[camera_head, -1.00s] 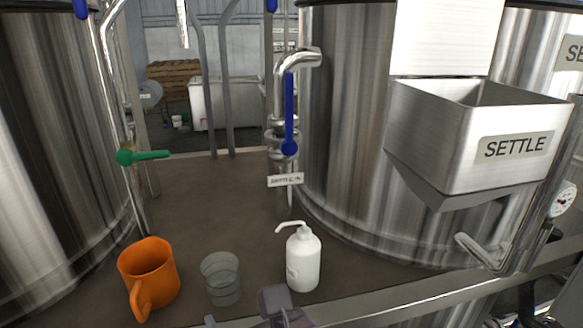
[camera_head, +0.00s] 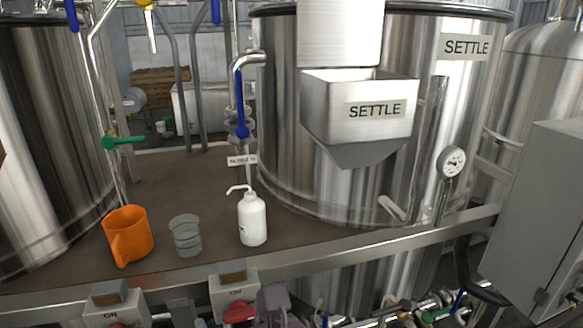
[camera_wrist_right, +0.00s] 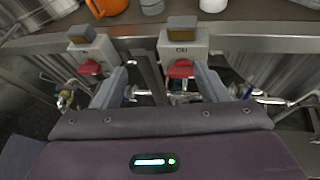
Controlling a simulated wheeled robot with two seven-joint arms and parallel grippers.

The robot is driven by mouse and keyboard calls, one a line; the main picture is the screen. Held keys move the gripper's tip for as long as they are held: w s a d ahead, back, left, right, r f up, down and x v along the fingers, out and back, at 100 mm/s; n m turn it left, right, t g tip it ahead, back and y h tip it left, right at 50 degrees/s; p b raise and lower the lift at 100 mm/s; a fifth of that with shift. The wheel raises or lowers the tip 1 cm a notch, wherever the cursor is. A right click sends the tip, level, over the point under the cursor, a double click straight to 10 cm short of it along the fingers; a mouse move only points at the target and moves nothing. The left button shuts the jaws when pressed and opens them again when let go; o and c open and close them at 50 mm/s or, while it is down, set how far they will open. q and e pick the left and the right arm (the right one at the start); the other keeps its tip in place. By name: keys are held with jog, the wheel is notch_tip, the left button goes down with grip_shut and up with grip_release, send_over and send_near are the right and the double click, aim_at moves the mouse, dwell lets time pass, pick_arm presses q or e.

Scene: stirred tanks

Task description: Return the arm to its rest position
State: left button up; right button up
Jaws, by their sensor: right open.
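My right gripper (camera_head: 228,306) shows at the bottom edge of the head view, its two grey fingers spread apart below the platform's front rail. In the right wrist view the open fingers (camera_wrist_right: 162,88) point towards the rail, with nothing held between them. A grey switch box (camera_wrist_right: 185,48) with a red button lies ahead of the gap. I cannot tell whether a finger touches it. My left gripper is in neither view.
An orange jug (camera_head: 128,238), a clear beaker (camera_head: 186,238) and a white wash bottle (camera_head: 252,220) stand on the brown platform (camera_head: 165,180). A steel hopper marked SETTLE (camera_head: 345,125) hangs on the tank. A grey cabinet (camera_head: 540,220) stands at right. Another switch box (camera_head: 115,305) is at lower left.

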jog(key=w+d+f+m+g+h, duration=0.35)
jog(key=d+f+m, duration=0.85)
jog(key=m, duration=1)
jog(key=s+d+f+m+g+h, duration=0.3)
jog(key=s+d+f+m+g, duration=0.35)
jog(key=d+f+m, duration=0.95)
jog(key=s+a+f, duration=0.1)
jog(key=s+f, duration=0.1)
jog(key=f, duration=1.1)
jog(key=s+a+f, duration=0.1)
jog(key=f, duration=1.2)
jog(key=s+d+f, duration=0.2)
jog(key=s+f, duration=0.7)
jog(key=s, duration=0.1)
jog(key=s+d+f, duration=0.1)
jog(key=s+f, duration=0.8)
jog(key=s, duration=0.1)
jog(key=shift+d+f, duration=0.35)
jog(key=shift+d, duration=0.05)
jog(key=shift+h, duration=0.25)
